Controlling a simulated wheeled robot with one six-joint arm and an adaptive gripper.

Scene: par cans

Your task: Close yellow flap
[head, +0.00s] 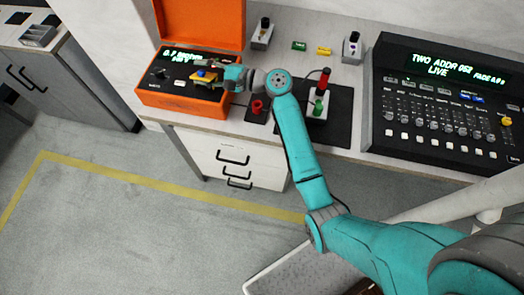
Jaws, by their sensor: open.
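A small yellow piece (204,75), which looks like the yellow flap, shows on the dark panel of the orange case (185,101) at the upper left, with a bit of blue beside it. It is too small to tell how far it stands open. My gripper (214,76) is over the right part of that panel, at the yellow piece, with its fingers pointing left. It is open. I cannot tell whether a finger touches the piece, and the gripper hides part of the panel. The case's orange lid (203,22) stands raised behind.
A black lighting console (440,110) stands at the right of the white bench. Red and green connectors (319,101) stand on a dark mat right of my gripper. Green (300,46) and yellow (324,51) tags lie behind. A red part (257,106) sits near my wrist.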

